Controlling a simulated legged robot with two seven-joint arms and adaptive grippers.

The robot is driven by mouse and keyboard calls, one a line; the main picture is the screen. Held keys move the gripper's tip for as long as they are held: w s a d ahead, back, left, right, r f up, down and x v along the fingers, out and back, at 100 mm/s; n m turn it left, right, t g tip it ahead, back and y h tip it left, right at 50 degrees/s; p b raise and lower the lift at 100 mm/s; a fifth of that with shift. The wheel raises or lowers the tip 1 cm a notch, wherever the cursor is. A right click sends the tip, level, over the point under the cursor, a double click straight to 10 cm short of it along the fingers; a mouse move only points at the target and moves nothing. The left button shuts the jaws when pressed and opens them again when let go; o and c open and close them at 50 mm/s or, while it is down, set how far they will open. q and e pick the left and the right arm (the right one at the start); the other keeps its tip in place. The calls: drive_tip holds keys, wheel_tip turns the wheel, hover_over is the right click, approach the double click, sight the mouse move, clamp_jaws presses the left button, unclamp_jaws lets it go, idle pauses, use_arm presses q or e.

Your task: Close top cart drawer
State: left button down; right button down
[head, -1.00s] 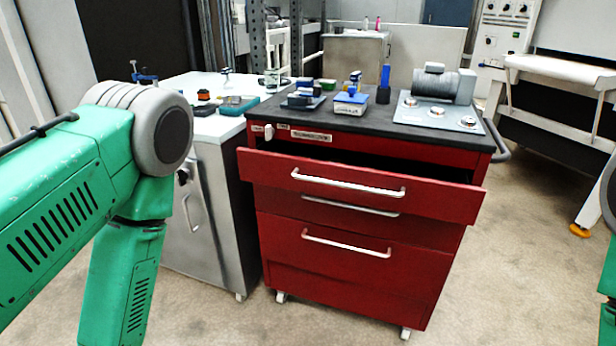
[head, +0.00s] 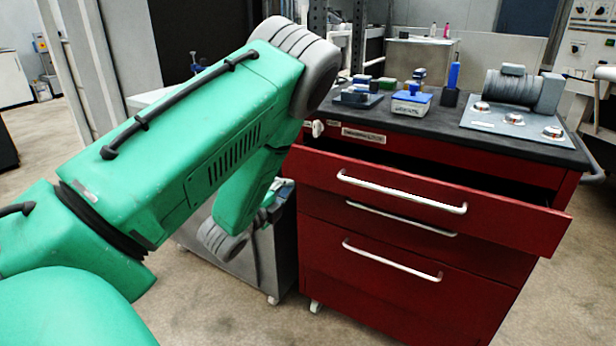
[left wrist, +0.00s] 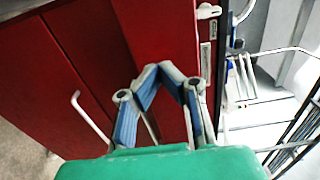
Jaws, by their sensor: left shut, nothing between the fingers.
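The red cart (head: 330,260) has its top drawer (head: 500,222) pulled partway out, with a dark gap above its front. The drawer's silver handle (head: 400,192) is bare. My left arm reaches across to the cart's left side. My left gripper (head: 283,184) is mostly hidden by the arm, just left of the drawer front. In the left wrist view my left gripper (left wrist: 170,72) is shut and empty, in front of the top drawer's red face (left wrist: 158,35). I cannot tell whether the fingertips touch it. My right gripper is out of view.
A grey metal cabinet (head: 262,262) stands close against the red cart's left side. The black cart top (head: 430,122) carries a motor-like device (head: 525,90), a blue-lidded box (head: 411,103) and small tools. Floor in front is clear.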

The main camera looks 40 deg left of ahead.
sight(308, 170)
use_arm(q)
drive_tip(key=b+x, duration=0.1)
drive_tip(key=x, duration=0.6)
drive_tip(key=shift+w+a+f+b, duration=0.15)
drive_tip(key=shift+w+a+b, duration=0.05)
drive_tip(key=shift+w+b, duration=0.15)
drive_tip(key=shift+w, duration=0.15)
drive_tip(key=x, duration=0.7)
drive_tip(key=shift+a, duration=0.1)
drive_tip(key=shift+w+r, duration=0.2)
